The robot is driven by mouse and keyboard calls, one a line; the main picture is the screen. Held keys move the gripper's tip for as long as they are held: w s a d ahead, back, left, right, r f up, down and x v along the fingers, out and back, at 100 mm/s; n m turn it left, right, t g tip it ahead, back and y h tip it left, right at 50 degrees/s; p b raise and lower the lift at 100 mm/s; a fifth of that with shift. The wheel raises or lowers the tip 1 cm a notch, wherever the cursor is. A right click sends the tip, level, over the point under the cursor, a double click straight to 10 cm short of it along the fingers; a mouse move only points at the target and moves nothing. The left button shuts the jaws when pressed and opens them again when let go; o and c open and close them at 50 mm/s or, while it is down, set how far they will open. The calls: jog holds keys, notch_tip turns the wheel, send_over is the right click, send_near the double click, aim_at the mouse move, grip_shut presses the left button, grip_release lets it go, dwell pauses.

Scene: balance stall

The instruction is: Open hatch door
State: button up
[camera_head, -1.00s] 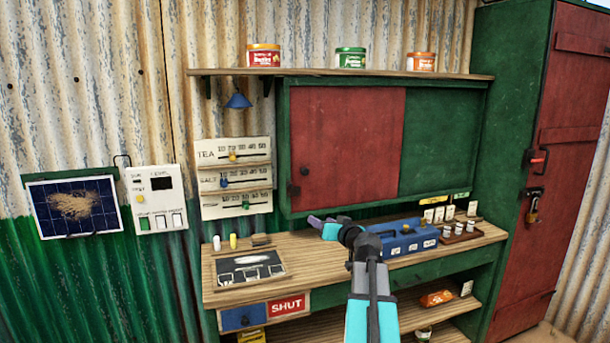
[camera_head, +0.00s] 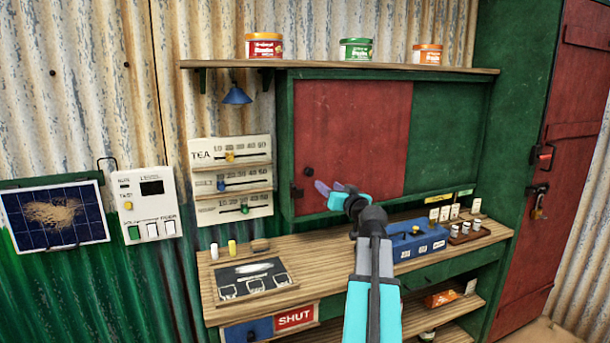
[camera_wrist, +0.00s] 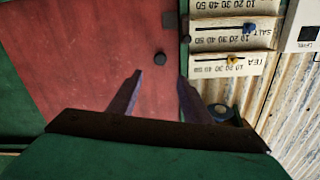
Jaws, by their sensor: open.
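The hatch is a green wall frame with a red sliding panel (camera_head: 360,125) on its left and a green panel (camera_head: 447,135) on its right. The red panel has a dark round knob (camera_head: 308,171) near its left edge and a small dark latch (camera_head: 297,192) below it. My gripper (camera_head: 328,188) is open and empty, in front of the lower part of the red panel, right of and a little below the knob. In the wrist view, which looks upside down, the knob (camera_wrist: 159,59) lies beyond the open fingers (camera_wrist: 160,80), apart from them.
Below is a wooden counter (camera_head: 300,262) with a blue box (camera_head: 415,240) and a dark tray. Slider scales (camera_head: 232,180) hang left of the hatch. A shelf (camera_head: 350,68) with tins runs above. A padlocked red door (camera_head: 575,150) stands at right.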

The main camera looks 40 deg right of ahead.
jog(key=shift+s+r, duration=0.1)
jog(key=p, duration=0.4)
send_near(310, 173)
jog(key=shift+x, duration=3.95)
jog(key=shift+d, duration=0.1)
grip_shut()
